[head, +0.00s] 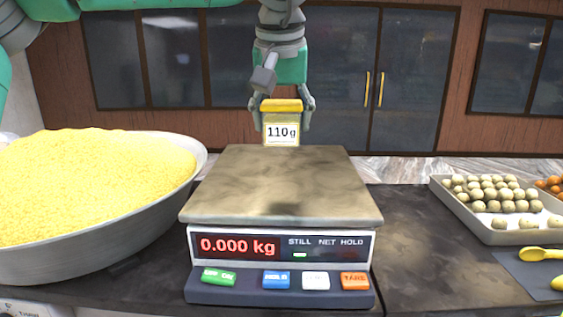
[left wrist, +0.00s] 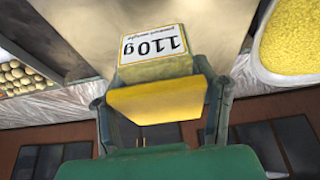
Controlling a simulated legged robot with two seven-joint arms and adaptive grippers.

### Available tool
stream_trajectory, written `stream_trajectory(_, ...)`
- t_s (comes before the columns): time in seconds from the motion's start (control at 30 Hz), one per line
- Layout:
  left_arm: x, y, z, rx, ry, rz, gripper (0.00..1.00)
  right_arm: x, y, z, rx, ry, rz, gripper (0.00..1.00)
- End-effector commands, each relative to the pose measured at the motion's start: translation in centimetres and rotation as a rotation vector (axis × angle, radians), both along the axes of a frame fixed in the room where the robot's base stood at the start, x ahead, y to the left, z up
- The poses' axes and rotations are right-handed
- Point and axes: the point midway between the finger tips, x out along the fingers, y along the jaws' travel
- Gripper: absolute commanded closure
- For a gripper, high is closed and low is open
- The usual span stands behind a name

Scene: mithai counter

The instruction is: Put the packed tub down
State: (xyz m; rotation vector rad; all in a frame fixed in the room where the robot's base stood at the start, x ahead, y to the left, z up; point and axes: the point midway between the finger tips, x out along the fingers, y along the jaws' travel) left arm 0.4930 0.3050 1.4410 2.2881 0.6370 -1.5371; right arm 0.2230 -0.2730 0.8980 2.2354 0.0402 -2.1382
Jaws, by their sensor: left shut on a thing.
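The packed tub (head: 281,134) has a yellow lid and a white label reading 110g. My left gripper (head: 282,117) is shut on it near the lid, with one finger on each side. In the head view the tub appears upright at the back edge of the scale's pan (head: 280,190); I cannot tell exactly how high it is. In the left wrist view the tub (left wrist: 155,70) shows between the fingers (left wrist: 160,105), with the pan behind it. The scale's display (head: 238,246) reads 0.000 kg. My right gripper is not in view.
A wide metal bowl (head: 95,244) heaped with yellow grains stands left of the scale. A tray (head: 463,217) of pale round sweets is at the right, with yellow spoons (head: 540,254) on a dark mat in front. The dark counter (head: 420,275) between scale and mat is clear.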

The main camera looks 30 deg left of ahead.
Motion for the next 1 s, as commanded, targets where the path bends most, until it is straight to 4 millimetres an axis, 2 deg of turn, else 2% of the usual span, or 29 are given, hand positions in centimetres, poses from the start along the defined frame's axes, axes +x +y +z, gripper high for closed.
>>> stream_trajectory(0.1,-0.1,-0.1,-2.1,0.002,0.000,-0.002,0.77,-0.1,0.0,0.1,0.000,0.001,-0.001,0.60)
stream_trajectory(0.37,0.4,0.7,-4.7,-0.005,0.003,-0.001,0.77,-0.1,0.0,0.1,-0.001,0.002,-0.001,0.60)
stream_trajectory(0.53,0.3,0.8,-7.1,-0.005,0.004,-0.001,0.77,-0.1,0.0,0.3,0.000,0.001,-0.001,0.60)
stream_trajectory(0.77,0.2,0.7,-7.5,-0.006,-0.001,0.000,0.77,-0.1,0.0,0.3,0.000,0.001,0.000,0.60)
stream_trajectory(0.8,0.2,0.7,-7.5,-0.005,0.000,0.000,0.32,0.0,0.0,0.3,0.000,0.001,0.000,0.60)
stream_trajectory(0.83,0.3,0.6,-7.5,-0.005,0.000,-0.001,0.24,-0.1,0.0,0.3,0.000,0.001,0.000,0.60)
stream_trajectory(1.0,0.3,0.3,-7.4,-0.003,0.001,-0.001,0.24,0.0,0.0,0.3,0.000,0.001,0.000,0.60)
